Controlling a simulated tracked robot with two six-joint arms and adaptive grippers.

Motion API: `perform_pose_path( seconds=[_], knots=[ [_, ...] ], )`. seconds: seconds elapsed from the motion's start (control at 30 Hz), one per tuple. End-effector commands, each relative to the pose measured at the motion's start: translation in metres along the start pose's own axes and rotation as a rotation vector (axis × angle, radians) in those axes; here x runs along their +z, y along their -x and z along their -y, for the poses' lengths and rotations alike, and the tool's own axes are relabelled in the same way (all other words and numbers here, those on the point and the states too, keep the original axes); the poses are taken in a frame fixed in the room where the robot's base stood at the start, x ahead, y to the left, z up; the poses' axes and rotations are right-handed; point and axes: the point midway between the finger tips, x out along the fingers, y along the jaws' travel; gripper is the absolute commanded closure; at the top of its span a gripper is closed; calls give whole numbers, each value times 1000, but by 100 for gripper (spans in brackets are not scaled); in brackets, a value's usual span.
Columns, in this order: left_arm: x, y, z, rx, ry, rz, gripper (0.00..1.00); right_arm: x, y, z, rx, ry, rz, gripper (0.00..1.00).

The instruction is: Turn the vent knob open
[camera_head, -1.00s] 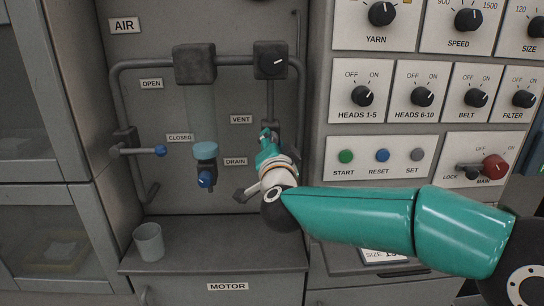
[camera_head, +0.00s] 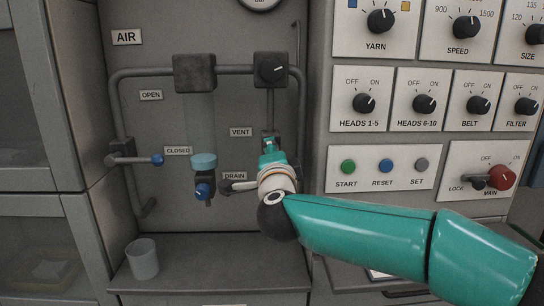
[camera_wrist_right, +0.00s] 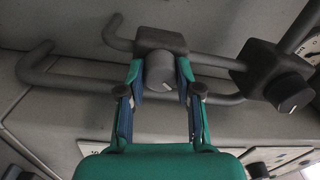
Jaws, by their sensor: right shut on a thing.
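The vent knob (camera_wrist_right: 160,72) is a grey round knob with a white mark, on a dark block (camera_wrist_right: 158,38) on the pipe. In the right wrist view my right gripper (camera_wrist_right: 160,78) has one finger on each side of it and is shut on it. In the head view my right gripper (camera_head: 271,146) is at the pipe just right of the VENT label (camera_head: 241,132), and the knob is hidden behind it. My left gripper is not in view.
A regulator block with a black knob (camera_head: 271,69) sits above on the same pipe. A blue-tipped lever (camera_head: 157,160), a filter bowl (camera_head: 204,162) and a drain knob (camera_head: 203,191) are to the left. A cup (camera_head: 142,259) stands on the ledge. A switch panel (camera_head: 380,166) is close on the right.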

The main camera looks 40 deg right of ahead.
Motion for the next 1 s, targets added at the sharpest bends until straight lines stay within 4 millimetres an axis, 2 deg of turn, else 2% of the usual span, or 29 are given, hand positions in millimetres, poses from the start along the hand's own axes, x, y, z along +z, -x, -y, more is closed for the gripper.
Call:
perform_pose_path(
  seconds=[0.23, 0.27, 0.4, 0.77, 0.87, 1.0],
  knots=[
    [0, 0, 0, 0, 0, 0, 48, 1, 0, -4, 10, 1, 0, 100],
    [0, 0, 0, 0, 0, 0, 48, 1, 0, -5, 10, 1, 0, 65],
    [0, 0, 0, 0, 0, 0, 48, 1, 0, -4, 8, 1, 0, 41],
    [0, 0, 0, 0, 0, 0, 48, 0, 2, -1, 3, 1, 0, 41],
    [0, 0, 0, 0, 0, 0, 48, 1, 9, -1, 3, 1, 1, 41],
    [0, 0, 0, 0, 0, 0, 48, 1, 29, -1, 2, 1, 3, 41]
  ],
)
